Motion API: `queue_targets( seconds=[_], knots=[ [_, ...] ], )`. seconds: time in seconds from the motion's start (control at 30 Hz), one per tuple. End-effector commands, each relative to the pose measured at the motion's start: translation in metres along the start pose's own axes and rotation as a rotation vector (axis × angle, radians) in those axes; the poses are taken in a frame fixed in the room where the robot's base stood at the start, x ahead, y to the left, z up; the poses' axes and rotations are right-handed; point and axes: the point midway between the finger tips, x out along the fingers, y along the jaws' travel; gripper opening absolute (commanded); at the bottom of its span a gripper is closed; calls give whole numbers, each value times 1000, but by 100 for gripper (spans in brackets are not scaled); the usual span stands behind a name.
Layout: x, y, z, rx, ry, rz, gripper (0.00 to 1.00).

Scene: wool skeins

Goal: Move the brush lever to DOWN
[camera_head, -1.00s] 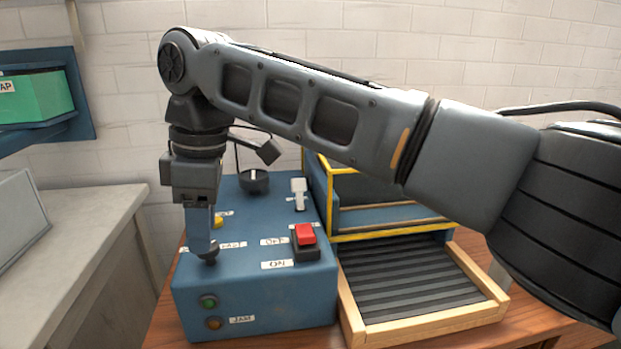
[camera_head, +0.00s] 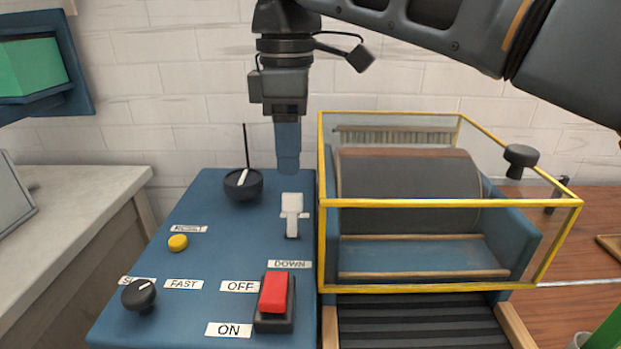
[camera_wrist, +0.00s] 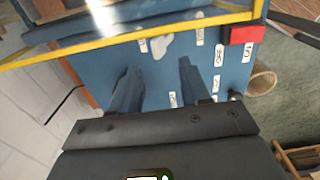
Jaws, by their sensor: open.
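The brush lever is a white handle (camera_head: 292,208) in a slot on the blue control panel (camera_head: 210,275), with a DOWN label (camera_head: 289,264) on its near side. The handle stands at the far part of its slot. It also shows as a pale shape in the wrist view (camera_wrist: 161,45). My gripper (camera_head: 288,160) hangs pointing down, above and slightly behind the lever, apart from it. In the wrist view its two fingers (camera_wrist: 160,85) are spread with nothing between them, and the lever lies beyond their tips.
A yellow-framed clear guard (camera_head: 450,203) over a dark drum stands right beside the lever. A red switch (camera_head: 274,293), a yellow button (camera_head: 178,243), a speed knob (camera_head: 138,295) and a dial with a thin upright rod (camera_head: 243,184) are also on the panel.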

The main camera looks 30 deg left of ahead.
Motion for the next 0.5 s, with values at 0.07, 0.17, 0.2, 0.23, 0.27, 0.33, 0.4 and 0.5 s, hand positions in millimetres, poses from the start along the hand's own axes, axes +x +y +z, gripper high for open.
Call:
queue_targets(
  seconds=[0.07,0.17,0.2,0.23,0.27,0.33,0.4,0.5],
  knots=[
    [6,0,0,0,-1,-1,46],
    [18,0,0,0,-2,-1,46],
    [24,0,0,0,-2,-1,46],
    [29,-1,1,-1,-1,-2,46],
    [34,-1,0,-1,-1,-2,46],
    [45,-1,0,-1,-1,-2,46],
    [55,-1,0,-1,-1,-1,46],
    [66,0,0,-1,-1,0,46]
  ],
)
